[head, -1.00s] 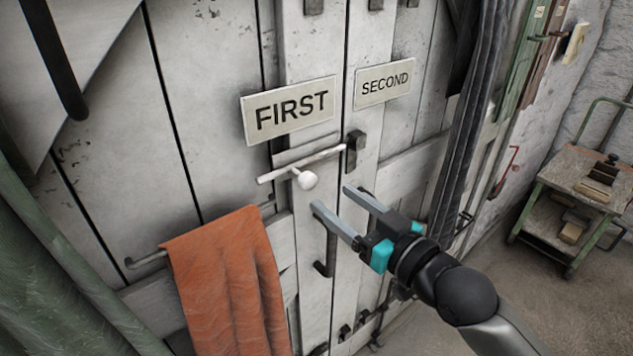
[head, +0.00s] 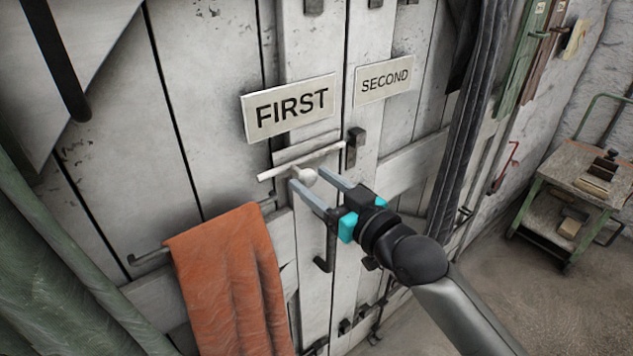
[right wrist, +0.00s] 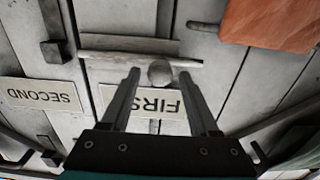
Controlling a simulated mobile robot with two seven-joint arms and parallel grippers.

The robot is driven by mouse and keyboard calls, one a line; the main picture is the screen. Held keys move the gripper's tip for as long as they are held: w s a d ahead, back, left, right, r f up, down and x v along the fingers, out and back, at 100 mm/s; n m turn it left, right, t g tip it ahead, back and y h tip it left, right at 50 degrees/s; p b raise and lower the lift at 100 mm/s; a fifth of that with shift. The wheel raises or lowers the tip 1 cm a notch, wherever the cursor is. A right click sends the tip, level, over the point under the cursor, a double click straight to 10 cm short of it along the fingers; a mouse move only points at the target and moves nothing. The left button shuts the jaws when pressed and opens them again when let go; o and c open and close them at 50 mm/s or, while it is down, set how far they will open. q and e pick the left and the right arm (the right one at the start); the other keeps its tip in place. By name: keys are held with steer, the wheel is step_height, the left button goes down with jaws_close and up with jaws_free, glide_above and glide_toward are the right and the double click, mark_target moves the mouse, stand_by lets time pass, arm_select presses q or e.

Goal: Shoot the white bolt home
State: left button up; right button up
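The white bolt (head: 328,152) is a thin bar lying across the left door leaf, under the FIRST sign. Its round white knob (head: 308,176) sticks out from it. The bar's right end is very close to a dark keeper (head: 356,146) on the right leaf; I cannot tell whether it touches. My right gripper (head: 306,177) is open, its fingertips on either side of the knob. In the right wrist view, turned upside down, the knob (right wrist: 160,72) sits between the fingers with gaps on both sides. My left gripper is out of view.
The FIRST sign (head: 289,107) and SECOND sign (head: 384,79) are just above. An orange cloth (head: 228,280) hangs on a rail at lower left. A dark handle (head: 327,258) is below the bolt. A dark curtain (head: 470,130) and a trolley (head: 575,190) are to the right.

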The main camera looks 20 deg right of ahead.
jaws_close()
stand_by(1.2)
